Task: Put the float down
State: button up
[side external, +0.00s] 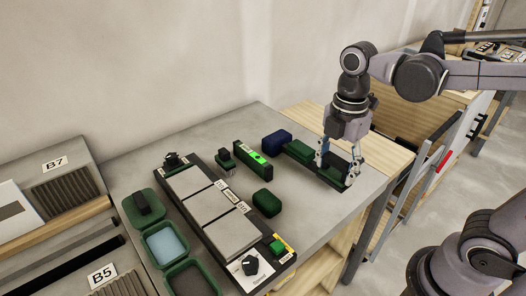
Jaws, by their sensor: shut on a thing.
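My gripper (337,172) points down over the right part of the table, at the right end of a dark, low rack. Its fingers are shut on a dark green, flat block that looks like the float (339,162). The float is low over the rack or resting on it; I cannot tell whether it touches. My fingers hide part of it. Another green block (299,150) lies just left of my gripper, and a dark blue block (277,142) sits at the rack's left end.
A long base with grey tiles (208,205) and a knob lies left of centre. A green level (253,159) and a loose green block (267,202) stand between it and the rack. Green trays (165,244) line the left. Bare table lies in front of the rack.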

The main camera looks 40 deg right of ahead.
jog(key=shift+d+r, duration=0.2)
jog(key=shift+d, duration=0.15)
jog(key=shift+w+d+r, duration=0.1)
jog(key=shift+w+r, duration=0.05)
jog(key=shift+w, duration=0.1)
jog(key=w, duration=1.6)
jog(key=w+a+f, duration=0.1)
jog(key=a+f, duration=0.1)
jog(key=a, duration=0.1)
jog(key=a+f, duration=0.2)
jog(key=a, duration=0.2)
jog(key=w+a+f, duration=0.1)
jog(key=a+f, duration=0.1)
jog(key=a, duration=0.2)
jog(key=shift+w+a+f, duration=0.15)
jog(key=shift+w+f, duration=0.15)
jog(key=shift+f, duration=0.05)
jog(key=shift+a+f, duration=0.1)
jog(key=shift+f, duration=1.95)
jog(key=shift+f, duration=0.15)
jog(key=o, duration=1.1)
